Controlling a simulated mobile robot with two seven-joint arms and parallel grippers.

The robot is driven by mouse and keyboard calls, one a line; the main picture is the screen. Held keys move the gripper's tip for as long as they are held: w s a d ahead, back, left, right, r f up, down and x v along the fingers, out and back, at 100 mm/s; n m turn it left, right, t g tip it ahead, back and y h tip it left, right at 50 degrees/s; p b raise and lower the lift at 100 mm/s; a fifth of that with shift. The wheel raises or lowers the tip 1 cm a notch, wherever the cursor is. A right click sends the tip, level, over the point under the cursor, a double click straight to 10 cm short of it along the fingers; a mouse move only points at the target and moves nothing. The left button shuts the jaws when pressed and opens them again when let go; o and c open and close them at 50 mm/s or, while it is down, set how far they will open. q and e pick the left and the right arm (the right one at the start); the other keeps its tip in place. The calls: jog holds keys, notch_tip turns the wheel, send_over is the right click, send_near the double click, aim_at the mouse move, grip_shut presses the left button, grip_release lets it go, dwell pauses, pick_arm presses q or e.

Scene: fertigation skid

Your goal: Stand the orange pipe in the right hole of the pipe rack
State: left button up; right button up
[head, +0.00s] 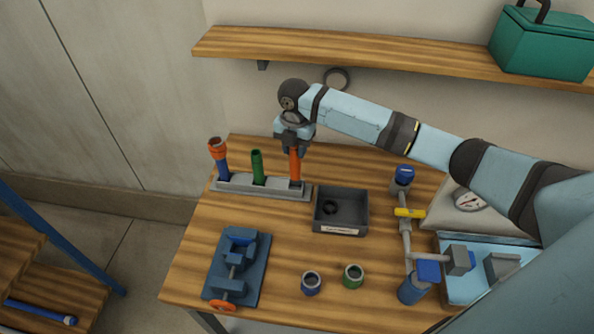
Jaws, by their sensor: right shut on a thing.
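The orange pipe (295,166) is upright at the right end of the grey pipe rack (245,188). Its lower end meets the rack at the right hole and appears to be in it; how deep it sits I cannot tell. My right gripper (294,148) is above the rack, pointing down, shut on the upper part of the orange pipe. A green pipe (258,167) stands in the middle of the rack. A blue pipe (223,170) with an orange top piece (217,147) stands at the left, slightly tilted. My left gripper is not in view.
A dark tray (341,229) with a black ring is right of the rack. A blue vise (238,262), a blue ring (311,283) and a green ring (353,276) are in front. A valve pipe assembly (406,235) stands right. A shelf (380,53) overhangs behind.

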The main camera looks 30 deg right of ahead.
aim_at(295, 165)
notch_tip(295, 165, down, 2)
jog(key=shift+f, duration=0.15)
jog(key=shift+f+p, duration=0.35)
jog(key=shift+f, duration=1.65)
jog(key=shift+f, duration=0.1)
jog(key=o, duration=0.9)
notch_tip(295, 165, up, 12)
jog(key=shift+r+b, duration=0.15)
jog(key=shift+b, duration=0.5)
jog(key=shift+s, duration=0.1)
